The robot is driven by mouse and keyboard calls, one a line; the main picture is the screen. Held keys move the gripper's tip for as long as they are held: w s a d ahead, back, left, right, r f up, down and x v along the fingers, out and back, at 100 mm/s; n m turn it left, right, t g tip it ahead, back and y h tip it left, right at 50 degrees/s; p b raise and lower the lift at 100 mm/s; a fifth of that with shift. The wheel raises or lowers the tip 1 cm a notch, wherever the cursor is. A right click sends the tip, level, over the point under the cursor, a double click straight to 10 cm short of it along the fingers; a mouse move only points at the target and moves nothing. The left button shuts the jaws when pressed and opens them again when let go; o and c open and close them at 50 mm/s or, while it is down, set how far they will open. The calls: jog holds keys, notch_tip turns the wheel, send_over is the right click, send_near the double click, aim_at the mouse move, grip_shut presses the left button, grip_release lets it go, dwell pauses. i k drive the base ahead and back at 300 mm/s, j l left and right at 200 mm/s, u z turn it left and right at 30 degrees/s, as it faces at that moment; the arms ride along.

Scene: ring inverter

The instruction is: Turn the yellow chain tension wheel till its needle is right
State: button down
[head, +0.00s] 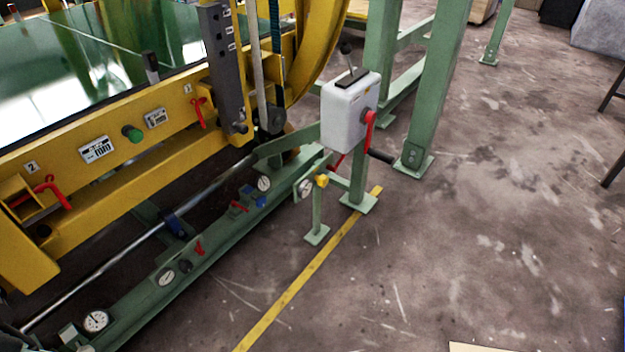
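The small yellow wheel (322,181) sits on a short green post beside the machine, below the white box. A round white-faced gauge (305,188) is just left of the wheel, apparently on the same mount. Its needle is too small to read from here. My gripper is not in view, and nothing is seen touching the wheel.
A white box (350,108) with a red crank and dark handle (380,156) overhangs the wheel. Green legs (430,90) stand behind. Other gauges (166,277) and red levers line the green rail (220,235). The floor (460,240) to the right is clear.

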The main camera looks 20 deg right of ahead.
aim_at(323, 180)
jog(key=i+l+z, duration=0.3)
jog(key=i+j+z, duration=0.1)
jog(key=i, duration=0.25)
jog(key=i+j+z, duration=0.15)
jog(key=i, duration=0.2)
